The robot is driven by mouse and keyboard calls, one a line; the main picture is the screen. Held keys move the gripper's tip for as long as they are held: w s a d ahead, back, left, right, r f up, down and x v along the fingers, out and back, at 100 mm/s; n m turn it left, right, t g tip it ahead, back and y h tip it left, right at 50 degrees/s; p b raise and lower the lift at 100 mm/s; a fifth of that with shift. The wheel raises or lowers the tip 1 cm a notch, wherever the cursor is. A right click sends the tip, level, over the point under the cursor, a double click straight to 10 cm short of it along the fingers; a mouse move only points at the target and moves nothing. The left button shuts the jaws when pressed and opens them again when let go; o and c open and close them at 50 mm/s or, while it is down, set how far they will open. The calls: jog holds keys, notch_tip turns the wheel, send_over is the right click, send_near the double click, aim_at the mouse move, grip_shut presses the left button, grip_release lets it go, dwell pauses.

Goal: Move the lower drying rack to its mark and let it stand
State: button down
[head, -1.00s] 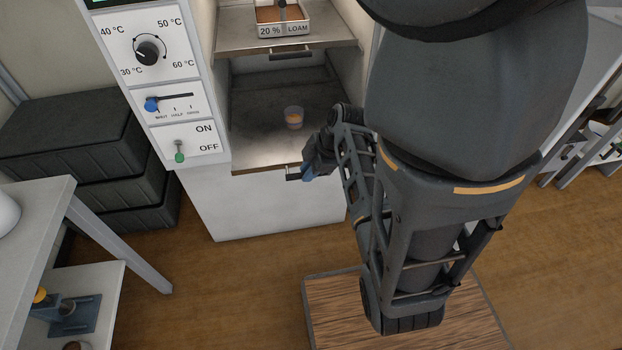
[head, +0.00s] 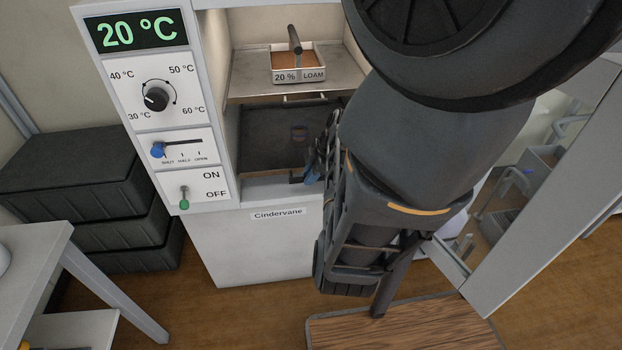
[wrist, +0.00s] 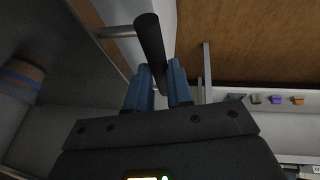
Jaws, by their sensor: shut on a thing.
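The lower drying rack (head: 268,155) is a dark flat shelf inside the white cabinet, below the upper rack. My gripper (head: 311,174), with blue fingers, is at the rack's front edge. In the wrist view its fingers (wrist: 161,78) are shut on the dark bar handle (wrist: 150,42). My arm hides the rack's right side. I cannot make out the mark.
The upper rack (head: 245,88) carries a tray labelled 20 % LOAM (head: 299,75). The control panel (head: 155,100) is left of the opening, its display reading 20 °C. Black crates (head: 85,190) stand at left, a grey table (head: 35,250) in front of them.

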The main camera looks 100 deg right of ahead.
jog(key=shift+d, duration=0.1)
jog(key=c, duration=1)
grip_release()
jog(key=shift+v, duration=3.95)
